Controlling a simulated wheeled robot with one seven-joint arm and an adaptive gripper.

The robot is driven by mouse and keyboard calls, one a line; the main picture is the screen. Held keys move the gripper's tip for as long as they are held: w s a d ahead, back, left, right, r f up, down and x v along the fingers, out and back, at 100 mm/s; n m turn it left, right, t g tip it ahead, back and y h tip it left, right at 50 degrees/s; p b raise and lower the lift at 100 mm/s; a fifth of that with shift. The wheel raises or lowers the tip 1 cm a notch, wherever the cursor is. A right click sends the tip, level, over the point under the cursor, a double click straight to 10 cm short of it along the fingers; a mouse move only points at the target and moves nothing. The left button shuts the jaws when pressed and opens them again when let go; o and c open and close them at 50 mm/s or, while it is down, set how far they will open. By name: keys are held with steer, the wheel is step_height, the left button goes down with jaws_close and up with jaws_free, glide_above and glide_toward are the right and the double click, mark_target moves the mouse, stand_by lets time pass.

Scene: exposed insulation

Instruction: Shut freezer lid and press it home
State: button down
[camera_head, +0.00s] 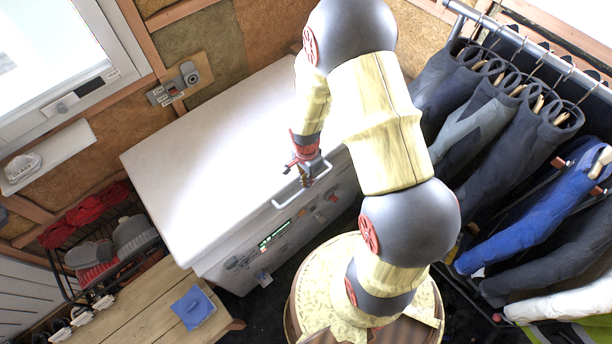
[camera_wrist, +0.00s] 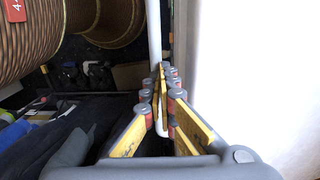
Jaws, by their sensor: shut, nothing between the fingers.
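The white chest freezer (camera_head: 230,258) stands against the insulated wall in the head view. Its broad white lid (camera_head: 215,150) lies down over the body; I cannot tell whether it is fully seated. The lid's handle (camera_head: 287,199) is a pale bar at the front edge. My gripper (camera_head: 306,178) is at the front edge, close by the handle. In the wrist view, the yellow fingers of my gripper (camera_wrist: 161,72) meet at their tips, with nothing between them. The handle bar (camera_wrist: 154,40) runs right beside them; contact is unclear. The white lid (camera_wrist: 245,70) fills the right side.
A clothes rail (camera_head: 520,42) with several hanging trousers stands close on the right. A wooden bench (camera_head: 150,310) with a blue book-like item (camera_head: 193,307) is at lower left. A wire basket rack (camera_head: 72,270) and wall shelf (camera_head: 60,155) are left of the freezer.

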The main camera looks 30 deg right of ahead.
step_height(320, 180, down, 12)
steer(key=s+b, duration=0.2)
steer(key=b, duration=0.5)
step_height(320, 180, up, 14)
steer(key=s+p, duration=0.2)
steer(key=p, duration=0.1)
steer(key=shift+d+r, duration=0.25)
steer(key=shift+d, duration=0.15)
steer(key=shift+s, duration=0.1)
steer(key=s+a+r+n+t+b, duration=0.3)
steer(key=r+n+b, duration=0.4)
steer(key=r, duration=0.3)
steer(key=s+a+r+n+t+b, duration=0.3)
steer(key=s+a+r+n+b, duration=0.3)
steer(key=r+n, duration=0.2)
step_height(320, 180, up, 2)
steer(key=shift+s+n+b, duration=0.3)
steer(key=shift+n+b, duration=0.1)
